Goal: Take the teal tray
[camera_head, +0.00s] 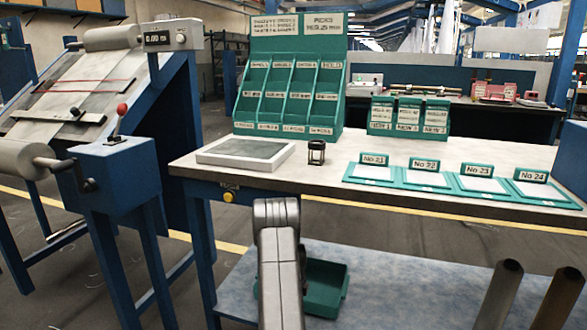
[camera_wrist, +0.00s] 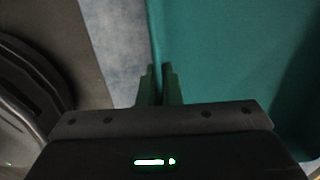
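The teal tray (camera_head: 326,289) is an open, shallow box on the lower shelf under the table. In the head view, my arm covers its left part. In the wrist view, the tray (camera_wrist: 215,60) fills the right side, and its wall runs down to my fingertips. My gripper (camera_wrist: 159,72) has its two fingers close together at that wall, one on each side, and appears shut on it. The gripper's fingers are hidden behind my arm in the head view. The tray appears to rest on the shelf.
The lower shelf (camera_head: 235,292) is pale blue, with clear room left of the tray. The tabletop (camera_head: 330,185) overhangs it. Two dark cylinders (camera_head: 497,295) stand at the right. A blue machine (camera_head: 115,175) with a red-knobbed lever stands at the left.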

